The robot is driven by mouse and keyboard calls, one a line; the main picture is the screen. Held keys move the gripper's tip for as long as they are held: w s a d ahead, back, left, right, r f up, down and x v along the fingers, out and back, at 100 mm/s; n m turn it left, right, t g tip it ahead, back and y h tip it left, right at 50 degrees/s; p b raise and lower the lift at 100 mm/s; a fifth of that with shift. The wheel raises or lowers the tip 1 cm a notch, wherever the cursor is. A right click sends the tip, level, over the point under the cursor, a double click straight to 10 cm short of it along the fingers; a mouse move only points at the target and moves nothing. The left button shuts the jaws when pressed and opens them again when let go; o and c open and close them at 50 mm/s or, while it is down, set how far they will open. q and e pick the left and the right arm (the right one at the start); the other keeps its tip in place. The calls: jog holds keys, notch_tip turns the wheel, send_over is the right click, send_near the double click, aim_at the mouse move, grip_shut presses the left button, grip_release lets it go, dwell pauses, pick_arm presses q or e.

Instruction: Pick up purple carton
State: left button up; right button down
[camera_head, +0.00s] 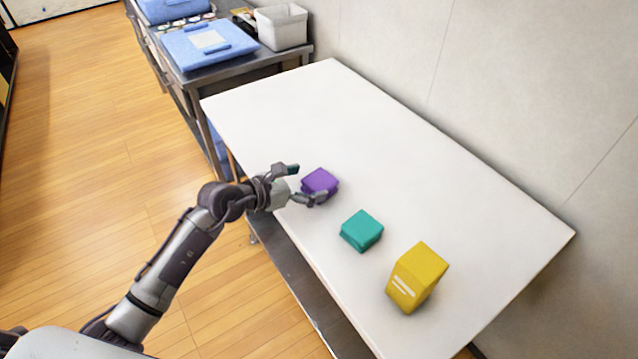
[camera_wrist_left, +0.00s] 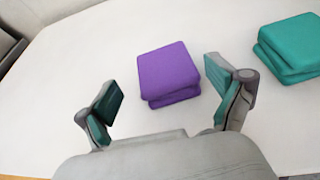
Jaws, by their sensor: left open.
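The purple carton (camera_head: 320,181) lies on the white table (camera_head: 345,112) near its left front edge. My left gripper (camera_head: 303,183) is open and empty, with its fingertips at the carton's near side. In the left wrist view the purple carton (camera_wrist_left: 168,72) is just ahead of the gripper (camera_wrist_left: 160,95), nearer the right finger, and a gap shows on the left. Neither finger visibly grips it. My right gripper is not in view.
A teal carton (camera_head: 361,230) lies nearby, and a yellow carton (camera_head: 417,277) stands farther along the table. A wall runs along the far side. The table's upper half is clear. A metal side table holds a blue container (camera_head: 208,45) and a white bin (camera_head: 281,26).

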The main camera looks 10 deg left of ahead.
aim_at(315, 182)
pick_arm(q)
jog(key=x, duration=0.5)
jog(key=shift+s+d+f+p, duration=0.1)
jog(key=shift+d+p, duration=0.15)
jog(key=shift+p, duration=0.15)
jog(key=c, duration=0.9)
